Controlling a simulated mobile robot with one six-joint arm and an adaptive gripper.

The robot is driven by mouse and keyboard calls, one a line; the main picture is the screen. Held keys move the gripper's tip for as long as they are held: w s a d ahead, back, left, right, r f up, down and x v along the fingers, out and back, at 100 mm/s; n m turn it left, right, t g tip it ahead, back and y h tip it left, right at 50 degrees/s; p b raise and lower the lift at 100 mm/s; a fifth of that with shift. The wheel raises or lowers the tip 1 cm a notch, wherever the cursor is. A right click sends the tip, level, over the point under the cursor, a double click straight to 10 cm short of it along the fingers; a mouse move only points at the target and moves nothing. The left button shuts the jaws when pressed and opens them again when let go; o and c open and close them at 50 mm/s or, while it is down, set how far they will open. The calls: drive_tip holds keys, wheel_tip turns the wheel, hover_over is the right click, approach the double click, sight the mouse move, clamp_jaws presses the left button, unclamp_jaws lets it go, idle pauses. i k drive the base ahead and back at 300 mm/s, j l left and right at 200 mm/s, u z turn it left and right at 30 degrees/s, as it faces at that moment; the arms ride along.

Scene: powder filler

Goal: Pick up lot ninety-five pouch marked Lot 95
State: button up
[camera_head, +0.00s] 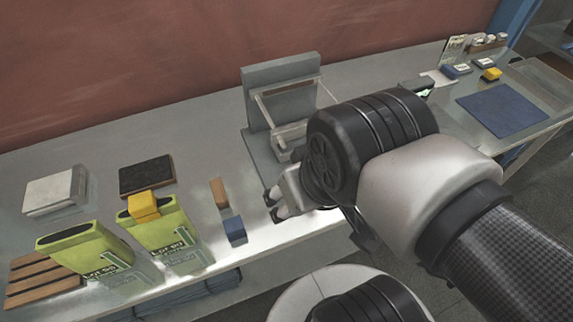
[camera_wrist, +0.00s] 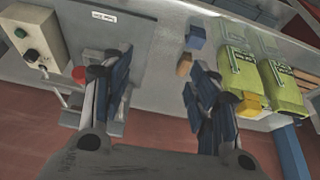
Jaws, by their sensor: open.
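Two lime-green pouches stand side by side on the bench at the left of the head view. The left pouch (camera_head: 85,250) appears marked Lot 95, though the print is small. The other pouch (camera_head: 165,222) carries a label I cannot read surely, perhaps Lot 90; a yellow block (camera_head: 143,205) is at its top. In the wrist view the likely Lot 95 pouch (camera_wrist: 284,90) is the right one, beside the other pouch (camera_wrist: 239,65). My gripper (camera_head: 274,205) is open and empty, right of both pouches, by the grey fixture. Its spread fingers also show in the wrist view (camera_wrist: 158,68).
A blue block (camera_head: 235,230) and a brown block (camera_head: 219,193) lie between my gripper and the pouches. A wooden slatted rack (camera_head: 30,285), a white box (camera_head: 50,190) and a black pad (camera_head: 146,175) are around them. The grey fixture (camera_head: 265,73) stands behind my gripper.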

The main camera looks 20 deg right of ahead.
sight(91, 249)
drive_tip(key=u, duration=1.55)
drive_tip(key=i+j+z, duration=0.25)
drive_tip(key=z, duration=0.2)
drive_tip(key=i+j+z, duration=0.5)
drive_tip(key=k+l, duration=0.05)
drive_tip(key=k, duration=0.05)
